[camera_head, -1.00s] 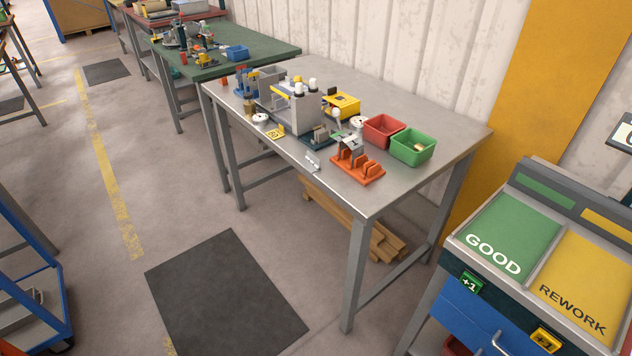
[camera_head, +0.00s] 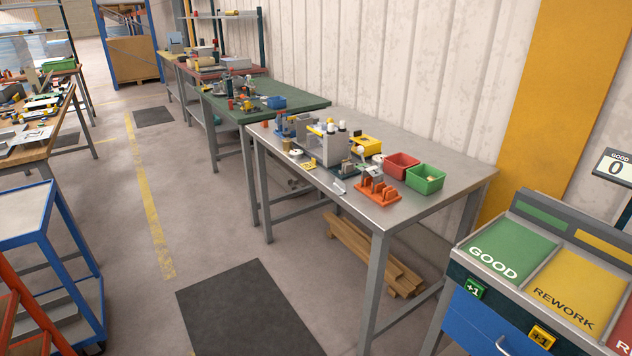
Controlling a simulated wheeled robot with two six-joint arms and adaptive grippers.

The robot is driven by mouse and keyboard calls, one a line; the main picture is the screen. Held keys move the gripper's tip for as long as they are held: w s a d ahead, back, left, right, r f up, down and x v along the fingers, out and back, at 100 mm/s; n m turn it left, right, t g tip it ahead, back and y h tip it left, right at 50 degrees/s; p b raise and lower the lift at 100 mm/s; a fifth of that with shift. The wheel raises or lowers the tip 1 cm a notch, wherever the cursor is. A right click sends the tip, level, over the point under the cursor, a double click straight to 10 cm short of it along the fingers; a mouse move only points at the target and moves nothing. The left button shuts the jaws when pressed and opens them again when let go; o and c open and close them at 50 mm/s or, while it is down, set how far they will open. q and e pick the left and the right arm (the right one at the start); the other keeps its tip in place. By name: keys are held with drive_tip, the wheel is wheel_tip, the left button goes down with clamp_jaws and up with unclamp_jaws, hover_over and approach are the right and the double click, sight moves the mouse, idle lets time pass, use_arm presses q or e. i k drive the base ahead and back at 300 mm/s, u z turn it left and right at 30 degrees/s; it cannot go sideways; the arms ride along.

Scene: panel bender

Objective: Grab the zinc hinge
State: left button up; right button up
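A small silvery metal piece (camera_head: 340,187) lies at the front edge of the grey metal table (camera_head: 440,190), left of an orange fixture (camera_head: 378,193). It may be the zinc hinge, but it is too small to tell. Another greyish piece (camera_head: 375,171) shows at the back of the orange fixture; its shape is unclear. A grey bending device (camera_head: 330,150) with white knobs stands left of the fixture. Neither of my grippers is in view.
A red bin (camera_head: 402,166) and a green bin (camera_head: 425,180) stand at the table's right. A GOOD/REWORK station (camera_head: 545,262) is at the lower right. A blue cart (camera_head: 60,262) is at the left. Floor around the dark mat (camera_head: 250,310) is clear.

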sight(338, 188)
drive_tip(key=z, duration=0.05)
drive_tip(key=i, duration=1)
drive_tip(key=z, duration=0.5)
